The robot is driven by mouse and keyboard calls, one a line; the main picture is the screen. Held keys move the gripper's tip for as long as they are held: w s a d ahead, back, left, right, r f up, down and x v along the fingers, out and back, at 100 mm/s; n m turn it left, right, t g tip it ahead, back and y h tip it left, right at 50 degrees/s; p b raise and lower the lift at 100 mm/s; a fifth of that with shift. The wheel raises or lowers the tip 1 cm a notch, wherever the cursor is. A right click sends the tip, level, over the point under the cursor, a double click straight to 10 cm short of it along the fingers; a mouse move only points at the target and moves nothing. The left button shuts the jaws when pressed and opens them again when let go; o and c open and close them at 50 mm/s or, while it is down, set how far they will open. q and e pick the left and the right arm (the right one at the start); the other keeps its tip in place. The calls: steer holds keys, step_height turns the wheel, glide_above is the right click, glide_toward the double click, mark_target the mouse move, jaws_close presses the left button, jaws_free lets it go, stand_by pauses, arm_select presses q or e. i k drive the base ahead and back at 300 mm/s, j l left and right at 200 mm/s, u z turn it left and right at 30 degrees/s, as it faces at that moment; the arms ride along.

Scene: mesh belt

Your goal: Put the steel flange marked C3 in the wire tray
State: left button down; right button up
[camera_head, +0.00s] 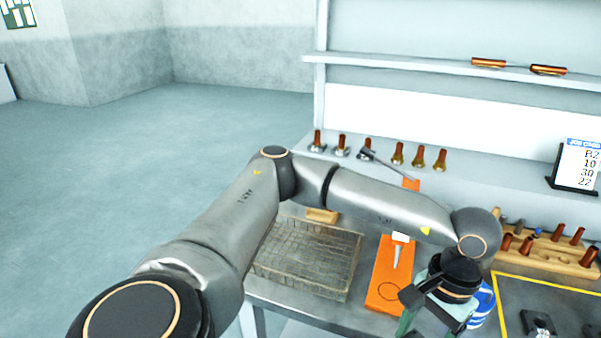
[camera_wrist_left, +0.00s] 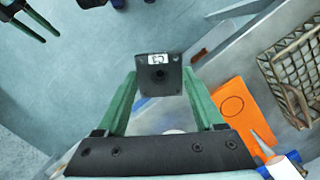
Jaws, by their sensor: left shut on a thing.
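My left gripper (camera_wrist_left: 160,76) is shut on a dark square steel flange (camera_wrist_left: 158,76) with a round hole in its middle. Its white label, turned in the view, appears to read C3. In the head view the gripper is low at the right, at the end of my left arm, and the held flange cannot be made out there. The wire tray (camera_head: 345,291) stands on the bench left of the gripper and looks empty; the arm covers part of it. It also shows at the right of the left wrist view (camera_wrist_left: 267,68). My right gripper (camera_wrist_left: 36,22) appears open and empty.
An orange board (camera_head: 377,302) with a drawn circle and a pale pointed tool lies between tray and gripper. A blue-and-white roll (camera_head: 483,303) is close to the gripper. Dark flanges (camera_head: 540,324) lie on a yellow-edged mat (camera_head: 517,281). A wooden rack (camera_head: 560,259) holds copper-coloured pieces behind.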

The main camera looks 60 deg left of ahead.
mark_target(295, 264)
steer(key=u, duration=1)
steer(key=i+j+u, duration=0.3)
steer(key=i, duration=0.2)
